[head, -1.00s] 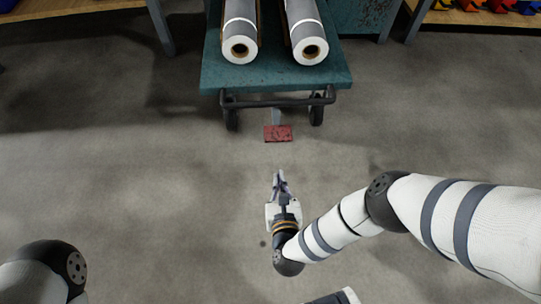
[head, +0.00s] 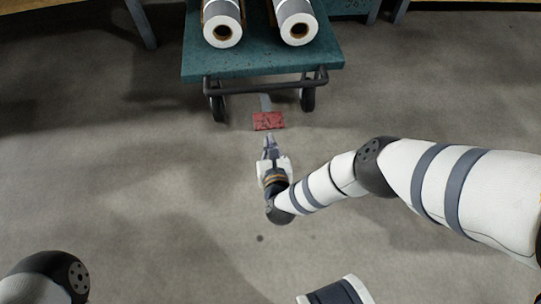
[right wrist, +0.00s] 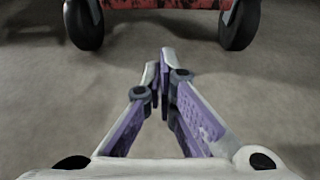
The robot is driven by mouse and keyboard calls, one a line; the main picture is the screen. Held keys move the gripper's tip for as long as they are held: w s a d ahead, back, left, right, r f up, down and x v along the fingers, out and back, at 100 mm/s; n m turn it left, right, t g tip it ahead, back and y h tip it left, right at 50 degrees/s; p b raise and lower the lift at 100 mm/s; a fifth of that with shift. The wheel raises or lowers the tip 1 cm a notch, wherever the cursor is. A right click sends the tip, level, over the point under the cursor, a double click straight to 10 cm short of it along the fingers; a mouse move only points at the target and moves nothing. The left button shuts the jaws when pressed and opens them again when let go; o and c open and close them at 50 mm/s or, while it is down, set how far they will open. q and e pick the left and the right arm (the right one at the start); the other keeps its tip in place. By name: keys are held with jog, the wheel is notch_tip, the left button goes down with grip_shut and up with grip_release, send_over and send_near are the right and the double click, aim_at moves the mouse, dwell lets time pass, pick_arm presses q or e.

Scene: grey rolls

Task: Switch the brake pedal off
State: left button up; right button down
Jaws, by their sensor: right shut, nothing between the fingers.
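The brake pedal (head: 268,121) is a worn red plate on a grey lever, sticking out low from the near end of the teal cart (head: 262,66). My right gripper (head: 269,138) is low over the floor, just on the near side of the pedal and pointing at it. A small gap shows between the fingertips and the pedal in the head view. The right gripper's fingers (right wrist: 160,58) are shut and empty in the right wrist view. A worn red surface (right wrist: 165,3) shows at that view's top edge, mostly cut off. My left gripper is out of view.
Two grey rolls (head: 222,32) (head: 298,29) lie on the cart. A dark bar (head: 265,86) runs across its near end above the pedal. Black wheels (head: 217,108) (head: 308,99) stand on either side of the pedal. The floor around the gripper is clear.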

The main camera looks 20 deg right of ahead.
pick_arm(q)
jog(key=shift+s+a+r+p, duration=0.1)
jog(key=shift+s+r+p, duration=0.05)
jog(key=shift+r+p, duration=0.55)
pick_arm(e)
notch_tip(320, 180, up, 4)
jog(key=shift+f, duration=0.25)
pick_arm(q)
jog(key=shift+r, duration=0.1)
